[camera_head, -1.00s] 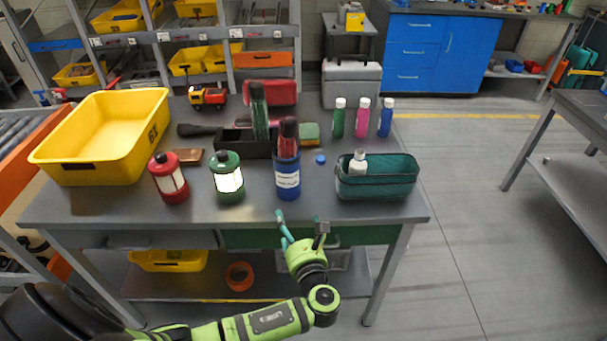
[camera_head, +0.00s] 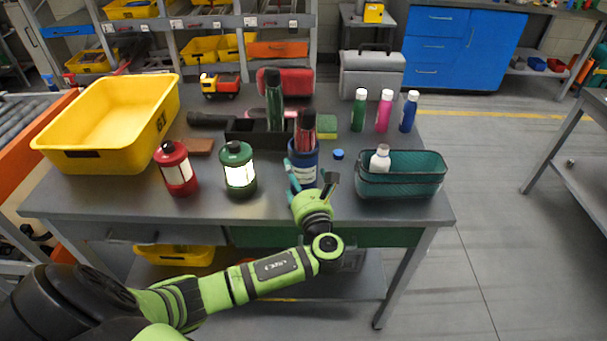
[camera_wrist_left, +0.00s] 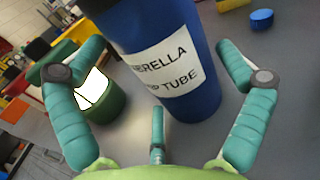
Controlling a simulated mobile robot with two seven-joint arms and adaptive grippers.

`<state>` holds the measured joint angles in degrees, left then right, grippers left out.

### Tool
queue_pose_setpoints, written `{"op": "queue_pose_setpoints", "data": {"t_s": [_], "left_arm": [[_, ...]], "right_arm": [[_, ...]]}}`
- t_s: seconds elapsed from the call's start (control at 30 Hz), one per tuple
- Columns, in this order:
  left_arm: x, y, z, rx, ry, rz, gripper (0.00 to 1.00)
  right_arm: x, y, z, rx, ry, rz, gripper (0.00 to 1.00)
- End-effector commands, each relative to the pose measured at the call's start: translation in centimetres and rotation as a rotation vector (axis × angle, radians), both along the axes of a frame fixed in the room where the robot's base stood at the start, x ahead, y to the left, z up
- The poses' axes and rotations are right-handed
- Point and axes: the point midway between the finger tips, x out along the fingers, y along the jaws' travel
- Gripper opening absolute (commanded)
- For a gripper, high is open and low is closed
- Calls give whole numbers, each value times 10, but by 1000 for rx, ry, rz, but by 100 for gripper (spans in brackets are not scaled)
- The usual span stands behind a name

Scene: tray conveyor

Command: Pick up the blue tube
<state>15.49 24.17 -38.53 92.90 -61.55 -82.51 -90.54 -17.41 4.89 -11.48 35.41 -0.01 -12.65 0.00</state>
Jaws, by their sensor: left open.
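The blue tube (camera_head: 304,160) stands upright near the front of the grey table, with dark red umbrella-like items sticking out of its top. My right gripper is not in view.
A green lantern (camera_head: 238,170) and a red lantern (camera_head: 176,168) stand left of the tube. A teal basket (camera_head: 415,185) with a white bottle is to the right. A small blue cap (camera_head: 338,154) and a black holder (camera_head: 245,131) are close by.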

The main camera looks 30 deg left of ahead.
Motion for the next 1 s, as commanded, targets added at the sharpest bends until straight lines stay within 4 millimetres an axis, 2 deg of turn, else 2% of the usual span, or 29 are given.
{"op": "queue_pose_setpoints", "data": {"t_s": [0.03,0.2,0.53,0.57,0.6,0.67,0.77,0.8,1.0], "left_arm": [[7,8,-4,3,-4,2,100],[24,26,-4,2,-2,1,100],[30,32,0,-1,-1,0,100],[30,32,0,-1,-1,0,92],[30,32,0,-1,-1,0,76],[29,31,0,-1,-1,0,56],[29,31,-1,-1,1,0,56],[30,31,1,0,-3,0,50],[30,31,3,-1,-4,0,50]], "right_arm": [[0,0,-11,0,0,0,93],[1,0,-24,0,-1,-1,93],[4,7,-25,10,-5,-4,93],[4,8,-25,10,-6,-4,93],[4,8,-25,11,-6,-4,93],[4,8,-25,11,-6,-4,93],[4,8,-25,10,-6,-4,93],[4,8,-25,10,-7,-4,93],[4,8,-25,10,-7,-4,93]]}}
